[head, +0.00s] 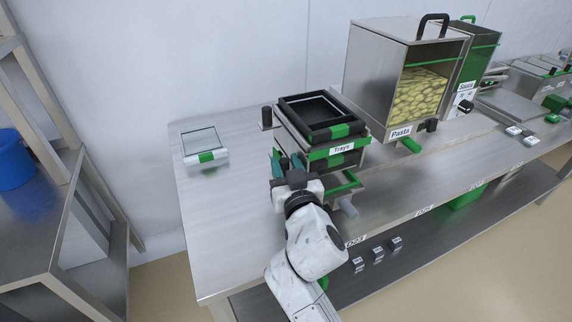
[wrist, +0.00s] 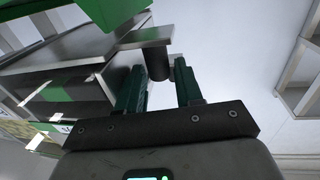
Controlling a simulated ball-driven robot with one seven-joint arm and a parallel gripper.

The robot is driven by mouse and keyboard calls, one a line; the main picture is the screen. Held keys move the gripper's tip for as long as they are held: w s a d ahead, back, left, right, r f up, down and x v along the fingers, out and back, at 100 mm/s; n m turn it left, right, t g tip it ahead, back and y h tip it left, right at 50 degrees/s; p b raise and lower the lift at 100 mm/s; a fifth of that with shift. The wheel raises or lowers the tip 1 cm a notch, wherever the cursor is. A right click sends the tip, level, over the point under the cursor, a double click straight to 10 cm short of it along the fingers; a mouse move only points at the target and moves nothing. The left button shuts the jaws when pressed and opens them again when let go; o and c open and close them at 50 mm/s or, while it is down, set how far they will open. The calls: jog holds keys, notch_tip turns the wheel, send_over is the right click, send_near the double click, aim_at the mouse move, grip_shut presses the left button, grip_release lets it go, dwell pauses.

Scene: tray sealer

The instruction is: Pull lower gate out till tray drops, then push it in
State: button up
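The tray dispenser (head: 330,152) stands on the steel counter, with black trays (head: 320,108) stacked in its top and a "Trays" label on its front. A dark upright handle (head: 266,117) sticks out at its left, and a grey handle (head: 348,206) shows low at its right front. My gripper (head: 287,160) is at the dispenser's left front side. In the wrist view its two green fingers (wrist: 160,80) are apart. A dark cylindrical handle (wrist: 157,62) on a metal plate (wrist: 150,36) shows between the fingertips; I cannot tell whether they touch it. My gripper hides part of the dispenser's lower left.
A pasta bin (head: 375,75) stands right of the dispenser, with a sauce container (head: 480,55) beyond it. A small glass-topped device with a green tab (head: 205,147) sits at the left. A steel shelf rack (head: 45,200) stands further left.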

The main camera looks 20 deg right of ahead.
jog(key=shift+c, duration=0.5)
grip_shut()
jog(key=shift+a+f+b, duration=0.15)
jog(key=shift+a+b, duration=0.35)
jog(key=shift+b, duration=0.05)
jog(key=a+b, duration=0.8)
jog(key=a, duration=0.5)
jog(key=shift+a, duration=0.4)
